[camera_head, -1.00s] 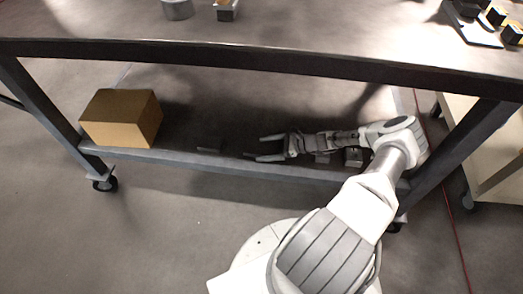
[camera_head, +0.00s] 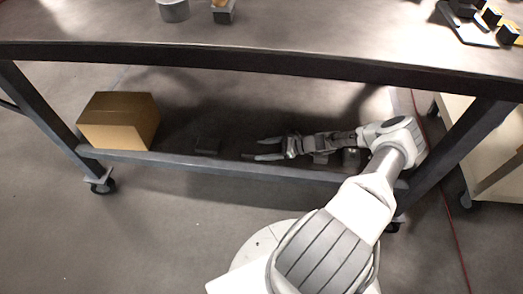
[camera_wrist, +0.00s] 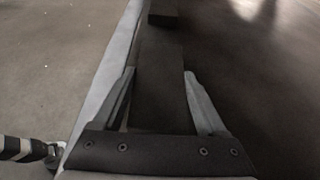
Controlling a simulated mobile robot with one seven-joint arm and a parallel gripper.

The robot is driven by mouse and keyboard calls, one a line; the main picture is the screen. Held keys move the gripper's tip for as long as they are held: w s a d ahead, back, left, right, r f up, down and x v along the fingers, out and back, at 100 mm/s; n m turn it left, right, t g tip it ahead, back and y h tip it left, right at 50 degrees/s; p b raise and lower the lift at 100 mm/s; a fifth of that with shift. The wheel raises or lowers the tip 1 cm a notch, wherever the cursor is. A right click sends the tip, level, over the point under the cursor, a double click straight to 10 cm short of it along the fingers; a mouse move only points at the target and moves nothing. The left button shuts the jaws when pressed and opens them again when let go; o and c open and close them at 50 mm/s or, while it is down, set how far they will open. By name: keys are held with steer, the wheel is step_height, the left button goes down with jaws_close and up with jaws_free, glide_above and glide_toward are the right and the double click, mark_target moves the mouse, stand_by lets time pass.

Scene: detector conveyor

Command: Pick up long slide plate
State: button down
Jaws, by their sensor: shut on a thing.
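The long slide plate (camera_wrist: 160,95) is a dark, narrow strip running away from me between the fingers in the wrist view. It lies along the lower shelf, close to its front edge. My gripper (camera_wrist: 158,85) is shut on it, one finger at each side. In the head view my gripper (camera_head: 263,149) reaches leftward, low over the shelf. There the plate is mostly hidden in the shadow and by the fingers. I cannot tell whether it is clear of the shelf.
A small dark block (camera_head: 207,146) lies left of my gripper; a dark block also shows ahead in the wrist view (camera_wrist: 163,12). A cardboard box (camera_head: 119,121) stands at the shelf's left end. The table top (camera_head: 300,50) is above my forearm, with posts (camera_head: 465,138) at its ends.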

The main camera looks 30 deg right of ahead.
mark_target(263, 150)
steer(key=shift+r+p, duration=0.3)
steer(key=shift+r, duration=0.45)
step_height(263, 150, up, 4)
steer(key=shift+f+p, duration=0.25)
steer(key=shift+p, duration=0.65)
steer(key=s+a+r+p, duration=0.4)
steer(key=s+a+r, duration=0.2)
steer(key=a, duration=0.3)
steer(key=shift+s+r+p, duration=0.15)
steer(key=shift+s+p, duration=0.15)
steer(key=shift+s, duration=0.45)
